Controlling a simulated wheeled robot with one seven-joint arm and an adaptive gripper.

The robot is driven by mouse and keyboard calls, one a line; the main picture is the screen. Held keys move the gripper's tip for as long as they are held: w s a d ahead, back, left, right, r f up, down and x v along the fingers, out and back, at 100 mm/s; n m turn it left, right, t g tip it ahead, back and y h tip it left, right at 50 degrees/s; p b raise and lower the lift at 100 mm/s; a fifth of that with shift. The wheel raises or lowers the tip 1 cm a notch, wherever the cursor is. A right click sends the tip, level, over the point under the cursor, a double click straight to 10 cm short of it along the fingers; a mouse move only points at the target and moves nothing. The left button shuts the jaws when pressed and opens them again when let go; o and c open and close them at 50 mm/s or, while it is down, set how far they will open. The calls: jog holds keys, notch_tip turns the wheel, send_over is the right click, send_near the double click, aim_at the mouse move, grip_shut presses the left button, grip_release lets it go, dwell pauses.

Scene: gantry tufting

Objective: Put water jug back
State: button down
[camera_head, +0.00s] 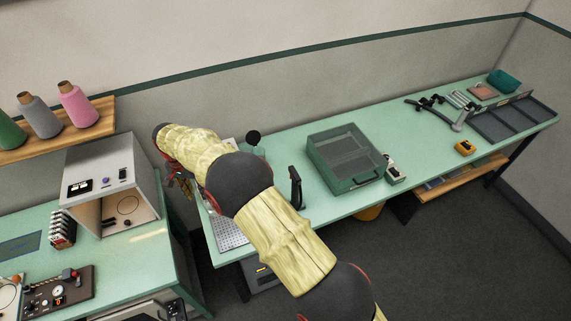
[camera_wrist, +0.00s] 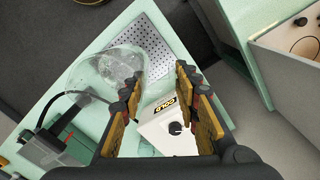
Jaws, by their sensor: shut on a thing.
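The water jug (camera_wrist: 106,68) is a clear, round vessel in the upper left of the wrist view, overlapping the left finger. The jug's see-through wall makes the contact hard to see. My gripper (camera_wrist: 156,76) is shut on the jug, its fingers well apart, above the left end of the green bench (camera_head: 290,150). In the head view my gripper (camera_head: 180,185) is beyond my arm, and I cannot make out the jug there.
A white box (camera_wrist: 165,133) marked COLD, with a black knob, shows below the fingers. A perforated metal plate (camera_wrist: 135,42) lies on the bench. A grey cabinet (camera_head: 105,170) stands left of my gripper. A green tray (camera_head: 345,158) sits mid-bench.

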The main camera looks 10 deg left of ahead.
jog(key=s+d+n, duration=0.1)
jog(key=d, duration=5.5)
jog(key=shift+d, duration=0.25)
